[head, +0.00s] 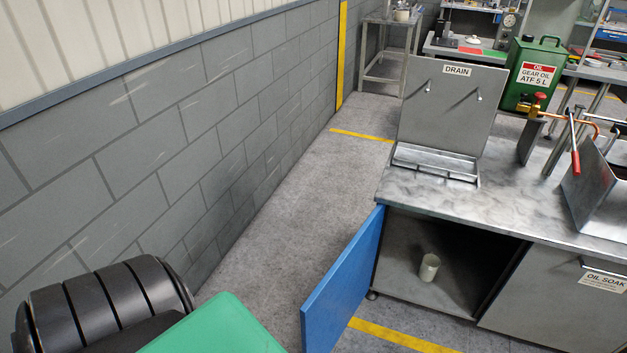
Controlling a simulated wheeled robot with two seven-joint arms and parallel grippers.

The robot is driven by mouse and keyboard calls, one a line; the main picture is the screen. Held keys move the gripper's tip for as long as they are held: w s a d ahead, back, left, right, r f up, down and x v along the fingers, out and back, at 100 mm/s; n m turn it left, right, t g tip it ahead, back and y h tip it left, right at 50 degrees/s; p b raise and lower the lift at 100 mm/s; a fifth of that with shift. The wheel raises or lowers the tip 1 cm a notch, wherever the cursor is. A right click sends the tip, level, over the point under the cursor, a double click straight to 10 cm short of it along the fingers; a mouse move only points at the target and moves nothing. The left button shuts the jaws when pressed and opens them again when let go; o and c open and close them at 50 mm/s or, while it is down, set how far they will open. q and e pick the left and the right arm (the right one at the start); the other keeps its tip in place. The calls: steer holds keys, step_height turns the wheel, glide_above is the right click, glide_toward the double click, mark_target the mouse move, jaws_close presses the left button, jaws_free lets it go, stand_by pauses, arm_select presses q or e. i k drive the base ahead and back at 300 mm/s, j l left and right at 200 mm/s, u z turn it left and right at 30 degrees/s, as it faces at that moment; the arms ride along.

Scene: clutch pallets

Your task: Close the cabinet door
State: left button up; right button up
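The blue cabinet door (343,283) stands open, swung out from the left front edge of the metal cabinet. The cabinet opening (405,245) shows a dark interior with a light cup (429,267) standing inside on its floor. The door's lower end runs out of the bottom of the view. Neither of my grippers shows in the head view. A black ribbed part and a green panel at the bottom left look like parts of my own body.
The metal worktop (525,200) carries a drain tray with an upright panel (452,105) and a green oil can (533,75). A closed grey front (560,300) is right of the opening. A block wall (170,140) runs along the left, with clear floor (290,215) between.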

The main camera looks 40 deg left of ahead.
mark_target(327, 312)
steer(key=j+z, duration=0.1)
steer(key=j, duration=1.1)
steer(key=k+j+z, duration=0.15)
steer(key=j, duration=1.1)
steer(key=k+j, duration=0.1)
steer(key=k, duration=0.45)
steer(key=i+j+z, duration=0.2)
steer(key=i+l, duration=0.05)
steer(key=l, duration=0.05)
